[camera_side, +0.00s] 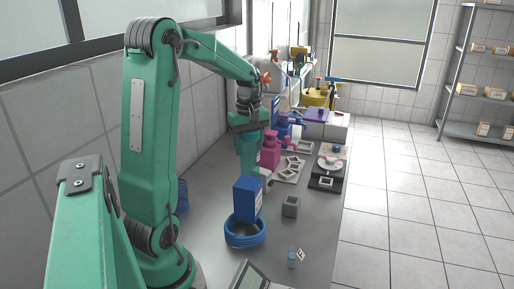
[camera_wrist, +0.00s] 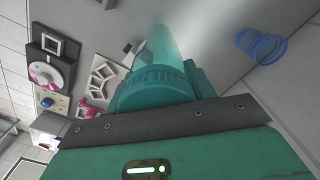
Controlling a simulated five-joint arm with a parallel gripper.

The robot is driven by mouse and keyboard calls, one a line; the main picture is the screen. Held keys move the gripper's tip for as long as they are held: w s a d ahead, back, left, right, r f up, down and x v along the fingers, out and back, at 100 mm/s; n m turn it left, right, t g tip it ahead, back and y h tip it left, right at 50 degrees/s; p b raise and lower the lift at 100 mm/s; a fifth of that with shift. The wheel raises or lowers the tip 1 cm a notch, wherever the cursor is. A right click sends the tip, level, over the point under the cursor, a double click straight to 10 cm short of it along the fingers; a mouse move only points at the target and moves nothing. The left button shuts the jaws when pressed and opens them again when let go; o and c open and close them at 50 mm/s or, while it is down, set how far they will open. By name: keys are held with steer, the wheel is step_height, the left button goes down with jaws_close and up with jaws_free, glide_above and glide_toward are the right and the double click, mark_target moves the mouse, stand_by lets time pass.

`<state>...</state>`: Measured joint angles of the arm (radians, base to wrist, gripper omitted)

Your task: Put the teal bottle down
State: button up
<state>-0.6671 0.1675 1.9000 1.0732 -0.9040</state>
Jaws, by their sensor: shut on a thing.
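My gripper (camera_side: 250,131) is at the end of the arm, over the counter behind the blue box, and points down. It is shut on the teal bottle (camera_side: 249,156), which hangs roughly upright below it. In the wrist view the bottle's ribbed teal collar (camera_wrist: 154,88) sits between the jaws, and its pale, blurred body (camera_wrist: 163,48) extends away. The lower end of the bottle is partly behind the blue box in the side view, so I cannot tell whether it touches the counter.
A grey block (camera_side: 290,207), white racks (camera_side: 290,168) and a black device (camera_side: 326,181) lie right. A blue mesh basket (camera_wrist: 262,46) is near the wall.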

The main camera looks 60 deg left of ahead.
mark_target(249, 133)
steer(key=shift+r, duration=1.75)
steer(key=shift+w, duration=0.1)
